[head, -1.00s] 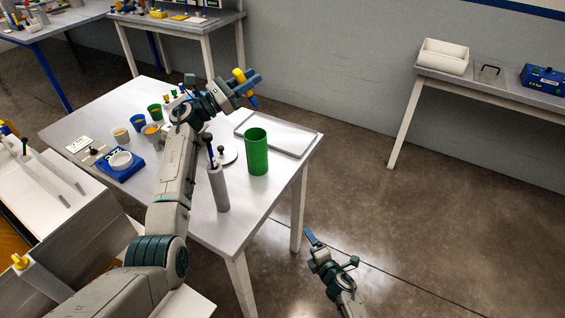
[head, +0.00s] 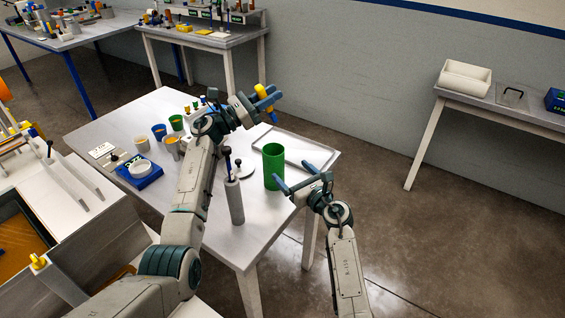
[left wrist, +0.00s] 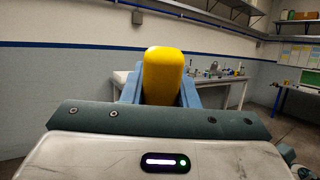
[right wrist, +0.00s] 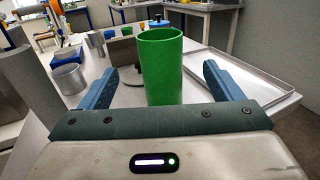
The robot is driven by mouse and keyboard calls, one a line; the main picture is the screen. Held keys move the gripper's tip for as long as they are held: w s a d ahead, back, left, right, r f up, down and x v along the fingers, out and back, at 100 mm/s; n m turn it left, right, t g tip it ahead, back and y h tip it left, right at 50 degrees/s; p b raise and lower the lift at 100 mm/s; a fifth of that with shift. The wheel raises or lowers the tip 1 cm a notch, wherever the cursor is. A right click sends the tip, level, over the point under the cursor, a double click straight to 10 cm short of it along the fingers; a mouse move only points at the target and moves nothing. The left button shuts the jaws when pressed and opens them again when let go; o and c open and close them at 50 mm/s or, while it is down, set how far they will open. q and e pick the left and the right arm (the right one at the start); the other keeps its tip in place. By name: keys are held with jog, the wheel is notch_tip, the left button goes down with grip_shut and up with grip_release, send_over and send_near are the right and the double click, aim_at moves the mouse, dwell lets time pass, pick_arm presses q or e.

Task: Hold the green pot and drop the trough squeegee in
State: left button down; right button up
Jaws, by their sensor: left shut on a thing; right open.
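The green pot (head: 273,166) stands upright on the table, near its right front edge. My right gripper (head: 300,187) is open with its fingers pointing at the pot. In the right wrist view the pot (right wrist: 161,68) stands just beyond and between the open blue fingers, and I cannot tell that either touches it. My left gripper (head: 268,101) is shut on a yellow-handled tool, likely the trough squeegee (head: 264,90), held above the back of the table. In the left wrist view its yellow handle (left wrist: 163,75) sits between the fingers; its lower end is hidden there.
A flat tray (head: 318,152) lies behind the pot. A grey cylinder (head: 235,203) with dark-tipped tools stands left of the pot. Several small cups (head: 159,131) and a blue scale (head: 140,178) are farther left. The floor right of the table is clear.

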aim_at(279, 159)
jog(key=x, duration=0.9)
jog(key=shift+w+a, duration=0.1)
jog(key=shift+w, duration=0.15)
jog(key=c, duration=1.1)
jog(key=o, duration=1)
jog(key=c, duration=0.8)
